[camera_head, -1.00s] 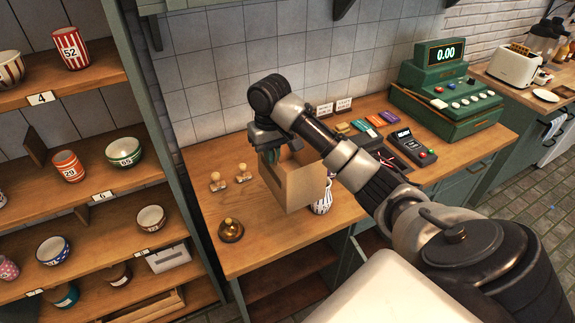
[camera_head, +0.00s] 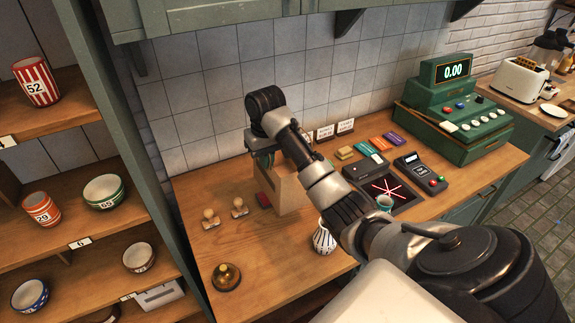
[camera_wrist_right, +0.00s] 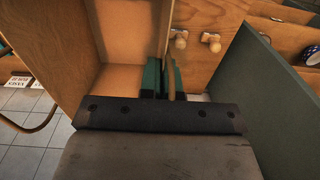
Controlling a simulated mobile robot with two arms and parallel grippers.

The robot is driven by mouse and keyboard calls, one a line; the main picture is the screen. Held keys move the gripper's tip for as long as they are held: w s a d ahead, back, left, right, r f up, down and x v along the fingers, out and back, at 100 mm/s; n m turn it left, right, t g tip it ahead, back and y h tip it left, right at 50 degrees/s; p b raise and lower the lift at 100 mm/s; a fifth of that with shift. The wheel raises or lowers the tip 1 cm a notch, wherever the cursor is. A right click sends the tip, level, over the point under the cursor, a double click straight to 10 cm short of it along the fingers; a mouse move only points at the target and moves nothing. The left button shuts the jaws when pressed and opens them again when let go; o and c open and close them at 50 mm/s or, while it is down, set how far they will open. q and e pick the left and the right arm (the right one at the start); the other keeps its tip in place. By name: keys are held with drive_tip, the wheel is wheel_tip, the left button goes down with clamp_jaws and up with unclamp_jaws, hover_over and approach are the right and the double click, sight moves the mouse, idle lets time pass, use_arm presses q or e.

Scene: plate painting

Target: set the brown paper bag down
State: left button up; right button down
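The brown paper bag (camera_head: 287,192) is upright over the wooden counter (camera_head: 200,258), near the tiled wall. My right gripper (camera_head: 263,160) is at its top left edge, with the arm reaching across from the right. In the right wrist view, the gripper's teal finger pads (camera_wrist_right: 165,80) close on the bag's thin upper wall, and the open inside of the bag (camera_wrist_right: 130,30) shows beside them. Whether the bag's base touches the counter cannot be told. My left gripper is not in view.
Two wooden stamps (camera_head: 210,218), a dark red item (camera_head: 263,200) and a striped vase (camera_head: 323,238) are close to the bag. A brass bell (camera_head: 226,277) is at front left. A scanner (camera_head: 395,188), card terminal (camera_head: 418,172) and green register (camera_head: 455,110) stand to the right.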

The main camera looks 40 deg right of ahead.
drive_tip(key=shift+s+f, duration=0.1)
drive_tip(key=shift+f, duration=0.4)
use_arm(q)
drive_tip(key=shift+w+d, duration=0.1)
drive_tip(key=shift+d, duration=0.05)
use_arm(e)
drive_tip(key=s+a+f, duration=0.2)
drive_tip(key=a+f, duration=0.9)
drive_tip(key=f, duration=0.2)
drive_tip(key=shift+f, duration=0.1)
drive_tip(key=c, duration=1.4)
unclamp_jaws()
drive_tip(key=shift+s, duration=0.1)
drive_tip(key=shift+o, duration=0.2)
